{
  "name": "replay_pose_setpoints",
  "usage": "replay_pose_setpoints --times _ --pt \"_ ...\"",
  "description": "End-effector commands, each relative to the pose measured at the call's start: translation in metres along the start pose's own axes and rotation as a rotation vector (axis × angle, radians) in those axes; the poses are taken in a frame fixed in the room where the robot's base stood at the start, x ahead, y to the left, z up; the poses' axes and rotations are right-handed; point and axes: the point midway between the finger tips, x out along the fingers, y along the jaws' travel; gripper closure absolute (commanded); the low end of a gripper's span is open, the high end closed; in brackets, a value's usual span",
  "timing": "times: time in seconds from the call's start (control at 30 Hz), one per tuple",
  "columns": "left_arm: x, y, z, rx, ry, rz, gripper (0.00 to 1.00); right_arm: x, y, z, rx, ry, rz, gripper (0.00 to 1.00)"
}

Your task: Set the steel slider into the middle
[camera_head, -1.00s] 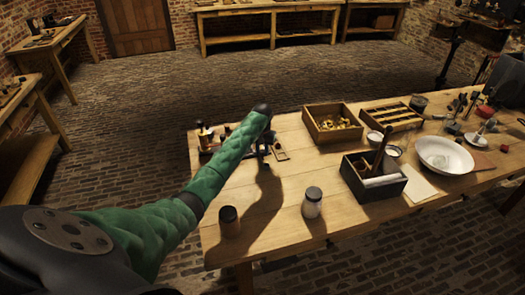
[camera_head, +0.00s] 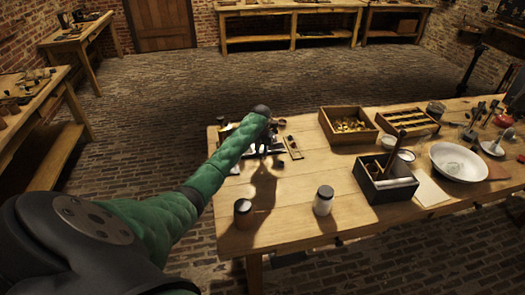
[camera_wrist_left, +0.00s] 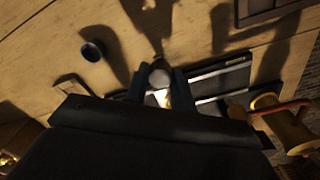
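A dark board with pale metal rails (camera_wrist_left: 222,76) lies on the table in the left wrist view. Its right end piece (camera_head: 293,148) shows in the head view. My left gripper (camera_head: 263,150) is low over this board, pointing down. In the left wrist view its two dark fingers (camera_wrist_left: 159,84) stand either side of a rounded grey knob (camera_wrist_left: 159,74) with bright metal below it, which looks like the steel slider. The fingers are very near the knob; whether they press on it cannot be told. The gripper body hides much of the board. My right gripper is out of view.
A dark-lidded jar (camera_head: 323,200) and a brown jar (camera_head: 243,213) stand at the table's front. A wooden box of brass pieces (camera_head: 348,126), a black box (camera_head: 385,178) and a white bowl (camera_head: 465,160) stand to the right. Red-handled gear (camera_wrist_left: 272,115) is beside the gripper.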

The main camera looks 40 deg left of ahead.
Motion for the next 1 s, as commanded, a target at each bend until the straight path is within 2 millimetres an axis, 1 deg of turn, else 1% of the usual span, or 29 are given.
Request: replay_pose_setpoints --times 0.03,0.1,0.4,0.47,0.57,0.67,0.7,0.8,0.9,1.0 --pt "-0.001 -0.001 -0.001 -0.001 0.002 -0.001 0.65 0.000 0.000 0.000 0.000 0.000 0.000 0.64" --pt "-0.001 -0.001 -0.001 -0.001 0.002 -0.001 0.53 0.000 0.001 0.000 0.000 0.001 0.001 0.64" --pt "-0.001 0.000 -0.001 0.000 0.001 0.000 0.53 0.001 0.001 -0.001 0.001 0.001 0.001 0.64" --pt "-0.004 0.000 -0.001 0.000 0.002 0.000 0.53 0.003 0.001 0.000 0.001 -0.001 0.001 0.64" --pt "-0.013 0.000 -0.001 0.000 0.003 0.000 0.53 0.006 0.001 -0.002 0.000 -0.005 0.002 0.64" --pt "-0.028 -0.001 -0.001 0.000 0.005 0.000 0.53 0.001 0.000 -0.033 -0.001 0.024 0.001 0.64" --pt "-0.035 -0.001 -0.002 -0.001 0.004 0.000 0.53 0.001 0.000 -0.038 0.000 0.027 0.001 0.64" --pt "-0.050 -0.001 -0.001 0.000 0.003 -0.001 0.53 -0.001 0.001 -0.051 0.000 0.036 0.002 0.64" --pt "-0.063 -0.001 -0.001 0.000 0.002 -0.001 0.53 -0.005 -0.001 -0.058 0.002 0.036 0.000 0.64" --pt "-0.071 -0.001 -0.001 -0.001 0.002 0.000 0.53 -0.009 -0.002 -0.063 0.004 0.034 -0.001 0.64"
